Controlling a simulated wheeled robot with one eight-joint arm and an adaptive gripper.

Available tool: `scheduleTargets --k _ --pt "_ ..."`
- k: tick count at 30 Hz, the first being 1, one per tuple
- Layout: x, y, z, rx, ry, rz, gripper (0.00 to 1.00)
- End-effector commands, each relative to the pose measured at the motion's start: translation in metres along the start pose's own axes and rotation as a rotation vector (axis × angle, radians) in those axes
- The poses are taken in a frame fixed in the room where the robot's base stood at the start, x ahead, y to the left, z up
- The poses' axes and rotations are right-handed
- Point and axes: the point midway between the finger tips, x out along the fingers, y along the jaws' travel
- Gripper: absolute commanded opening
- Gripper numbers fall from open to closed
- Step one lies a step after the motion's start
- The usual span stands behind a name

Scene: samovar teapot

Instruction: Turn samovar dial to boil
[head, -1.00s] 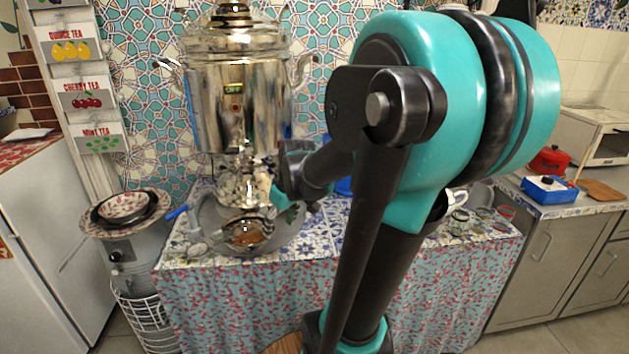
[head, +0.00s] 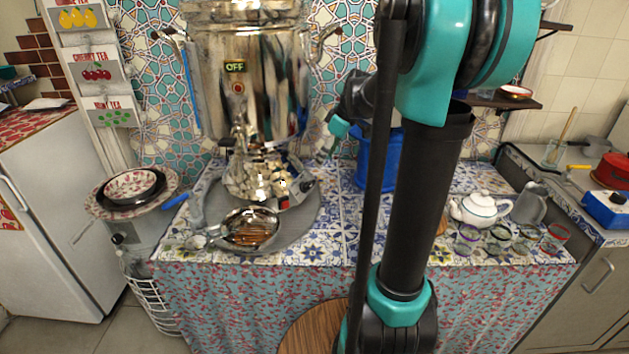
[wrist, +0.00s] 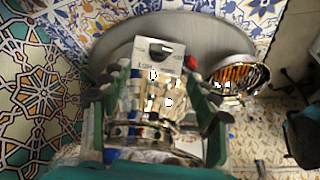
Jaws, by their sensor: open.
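The silver samovar (head: 262,85) stands on a round grey tray (head: 305,222) on the table. A small green-lit sign on its body (head: 235,67) reads OFF. A pale control panel with a dark dial and red part shows below its base in the wrist view (wrist: 158,52); the dial's printed setting is too small to read. My gripper (wrist: 155,95) is open, its fingers apart on either side of the shiny samovar base and panel as seen from the wrist. In the head view my gripper (head: 336,135) is right of the samovar, partly hidden by my arm.
A metal bowl (head: 250,228) sits on the tray's front. A white teapot (head: 480,208) and several glasses stand right on the table. A blue container (head: 378,160) is behind my arm. Patterned bowls (head: 132,185) stand at left.

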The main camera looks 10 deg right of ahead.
Motion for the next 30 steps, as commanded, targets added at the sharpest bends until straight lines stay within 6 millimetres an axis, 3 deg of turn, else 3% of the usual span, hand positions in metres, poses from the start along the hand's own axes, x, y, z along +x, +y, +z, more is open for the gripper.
scheduleTargets --k 15,21,30 --pt "0.098 0.000 -0.001 0.000 0.000 -0.001 0.60" --pt "0.115 0.000 0.000 0.001 0.000 0.000 0.60" --pt "0.118 0.000 0.000 0.002 0.000 0.000 0.60"
